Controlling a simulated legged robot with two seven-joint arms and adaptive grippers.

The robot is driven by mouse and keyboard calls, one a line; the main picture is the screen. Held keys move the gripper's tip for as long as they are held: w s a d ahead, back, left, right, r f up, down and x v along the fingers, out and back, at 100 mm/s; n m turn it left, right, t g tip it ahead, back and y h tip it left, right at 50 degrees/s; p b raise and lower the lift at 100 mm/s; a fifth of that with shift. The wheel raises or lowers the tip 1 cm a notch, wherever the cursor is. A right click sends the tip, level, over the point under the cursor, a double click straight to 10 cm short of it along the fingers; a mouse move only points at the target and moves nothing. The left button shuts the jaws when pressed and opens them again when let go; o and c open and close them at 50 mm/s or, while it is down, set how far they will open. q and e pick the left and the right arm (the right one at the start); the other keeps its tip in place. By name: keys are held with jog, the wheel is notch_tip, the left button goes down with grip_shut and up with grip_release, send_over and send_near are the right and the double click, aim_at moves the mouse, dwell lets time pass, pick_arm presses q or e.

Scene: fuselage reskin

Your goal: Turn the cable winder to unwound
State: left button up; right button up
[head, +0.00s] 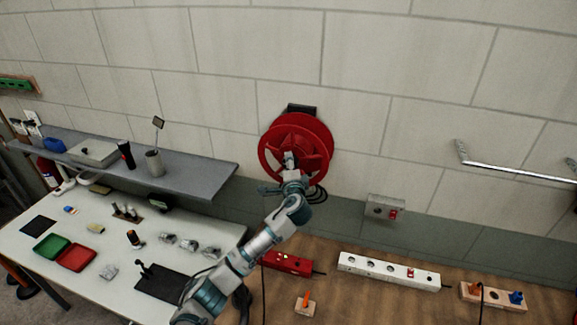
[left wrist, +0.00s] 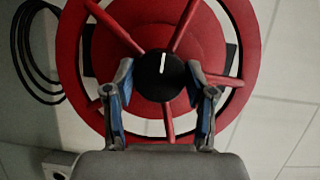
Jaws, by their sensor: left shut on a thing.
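The red cable winder (head: 312,137) is mounted on the block wall, and it fills much of the left wrist view (left wrist: 190,35). Its black centre knob (left wrist: 160,77) carries a white line that stands nearly upright in that view. My left gripper (head: 290,160) reaches up to the middle of the winder. In the left wrist view its two fingers (left wrist: 161,85) sit on either side of the knob and are shut on it. In the head view the arm and gripper hide the knob and part of the winder's lower side. My right gripper is not in view.
Black cable loops (head: 318,193) hang below the winder. A grey wall box (head: 385,208) is to its right. A wooden bench with a white power strip (head: 388,271) and a red one (head: 288,263) lies below. A grey shelf (head: 205,178) and cluttered white table are left.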

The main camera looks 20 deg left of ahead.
pick_arm(q)
jog(key=shift+d+f, duration=0.2)
jog(key=shift+f, duration=0.15)
jog(key=o, duration=1)
jog(key=shift+o, duration=0.8)
jog(key=shift+w+d+r, duration=0.1)
jog(key=shift+w+d, duration=0.1)
jog(key=shift+w, duration=0.05)
jog(key=shift+s, duration=0.1)
jog(key=v, duration=1.2)
